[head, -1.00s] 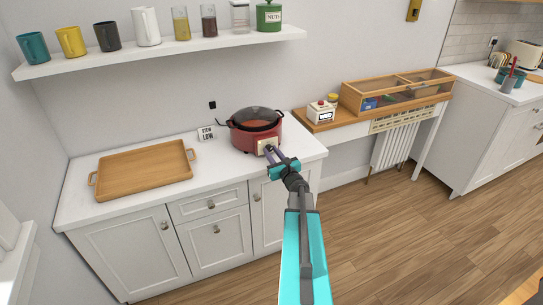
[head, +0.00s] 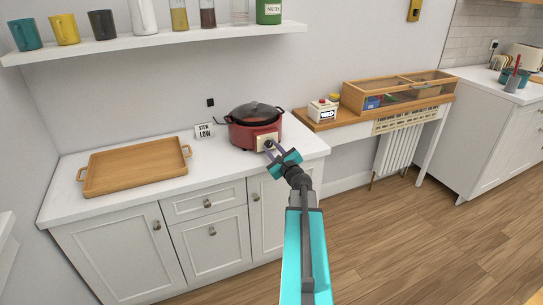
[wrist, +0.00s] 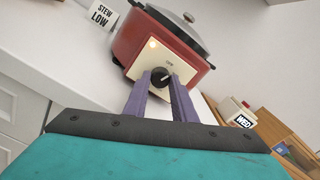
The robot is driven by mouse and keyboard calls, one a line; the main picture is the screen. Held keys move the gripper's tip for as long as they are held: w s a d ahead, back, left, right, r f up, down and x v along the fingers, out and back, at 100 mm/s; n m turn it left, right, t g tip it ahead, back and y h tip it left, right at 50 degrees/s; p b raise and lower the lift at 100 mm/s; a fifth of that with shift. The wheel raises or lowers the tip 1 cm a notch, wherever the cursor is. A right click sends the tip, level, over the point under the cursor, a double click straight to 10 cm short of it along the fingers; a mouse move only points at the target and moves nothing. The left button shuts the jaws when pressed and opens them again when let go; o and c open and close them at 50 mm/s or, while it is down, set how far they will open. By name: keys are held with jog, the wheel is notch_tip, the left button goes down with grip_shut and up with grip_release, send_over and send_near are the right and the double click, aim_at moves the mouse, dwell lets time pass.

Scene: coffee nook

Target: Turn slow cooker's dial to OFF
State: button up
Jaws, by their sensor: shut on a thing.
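The red slow cooker (head: 243,132) with a dark lid stands at the right end of the white counter. It also shows in the wrist view (wrist: 136,40). Its cream front panel (wrist: 146,57) has a lit orange lamp and a black dial (wrist: 160,75). My gripper (head: 269,149) is at the panel, and in the wrist view its two purple fingers (wrist: 160,84) are shut on the dial, one on each side. A pale mark shows on the dial, pointing up and to the right in the wrist view. The label under it is too small to read.
A sign reading "STEW LOW" (head: 204,131) stands left of the cooker. A wooden tray (head: 110,181) lies farther left on the counter. A shelf (head: 150,43) with mugs and jars hangs above. A "WED" block (head: 322,111) stands on the wooden desk at right.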

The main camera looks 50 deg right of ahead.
jog(key=shift+f+n+b, duration=0.2)
jog(key=shift+n+b, duration=1.5)
jog(key=shift+b, duration=1.2)
jog(key=shift+n+b, duration=0.3)
jog(key=shift+b, duration=0.2)
jog(key=shift+r+n, duration=0.2)
jog(key=shift+n, duration=0.1)
jog(key=o, duration=1)
jog(key=shift+o, duration=0.2)
jog(key=shift+b, duration=0.3)
